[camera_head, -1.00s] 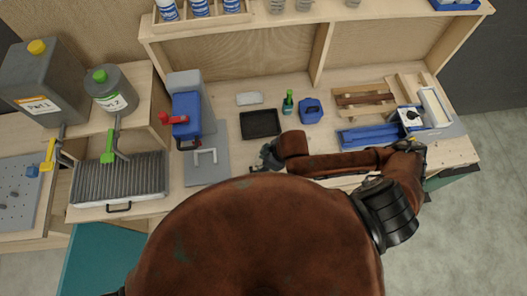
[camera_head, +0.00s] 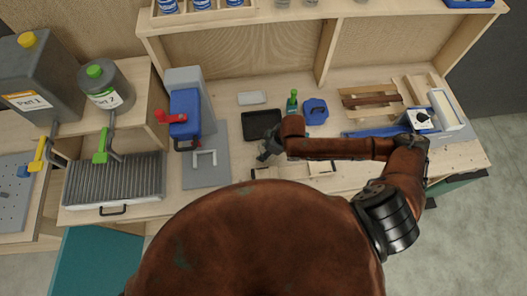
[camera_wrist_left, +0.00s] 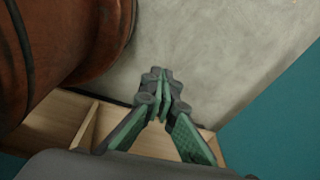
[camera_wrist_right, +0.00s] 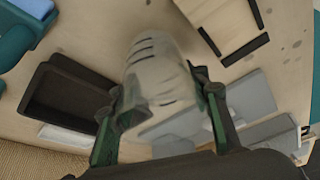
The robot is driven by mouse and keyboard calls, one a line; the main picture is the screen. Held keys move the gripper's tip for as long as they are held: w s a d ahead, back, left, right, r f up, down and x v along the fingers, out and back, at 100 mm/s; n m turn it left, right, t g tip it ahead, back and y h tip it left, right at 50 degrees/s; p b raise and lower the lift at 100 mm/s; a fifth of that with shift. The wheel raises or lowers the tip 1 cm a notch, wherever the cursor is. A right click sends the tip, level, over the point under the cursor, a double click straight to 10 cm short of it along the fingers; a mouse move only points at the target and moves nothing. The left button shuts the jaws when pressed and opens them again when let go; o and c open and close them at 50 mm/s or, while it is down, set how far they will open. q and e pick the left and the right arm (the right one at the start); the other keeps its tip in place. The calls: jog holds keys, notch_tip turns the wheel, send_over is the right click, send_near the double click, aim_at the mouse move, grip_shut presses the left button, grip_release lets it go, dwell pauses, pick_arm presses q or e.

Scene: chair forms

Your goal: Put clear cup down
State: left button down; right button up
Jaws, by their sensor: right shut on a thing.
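The clear cup (camera_wrist_right: 160,75) is between the fingers of my right gripper (camera_wrist_right: 165,105) in the right wrist view. My right gripper is shut on it, with a finger on each side. In the head view my right gripper (camera_head: 268,150) is over the workbench, just in front of the black tray (camera_head: 262,125); the cup cannot be made out there. My left gripper (camera_wrist_left: 163,92) is away from the bench, above floor and wooden parts, with its fingertips together and nothing between them.
Black corner brackets (camera_wrist_right: 235,45) mark a spot on the bench beside the cup. The black tray also shows in the right wrist view (camera_wrist_right: 65,95). A blue press (camera_head: 186,112) on a grey base stands left. A green bottle (camera_head: 292,103) and blue box (camera_head: 315,111) stand behind my right arm.

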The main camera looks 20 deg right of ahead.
jog(key=shift+f, duration=0.8)
jog(key=o, duration=0.5)
pick_arm(q)
jog(key=shift+w+r, duration=0.15)
jog(key=shift+w, duration=0.5)
pick_arm(e)
jog(key=o, duration=0.3)
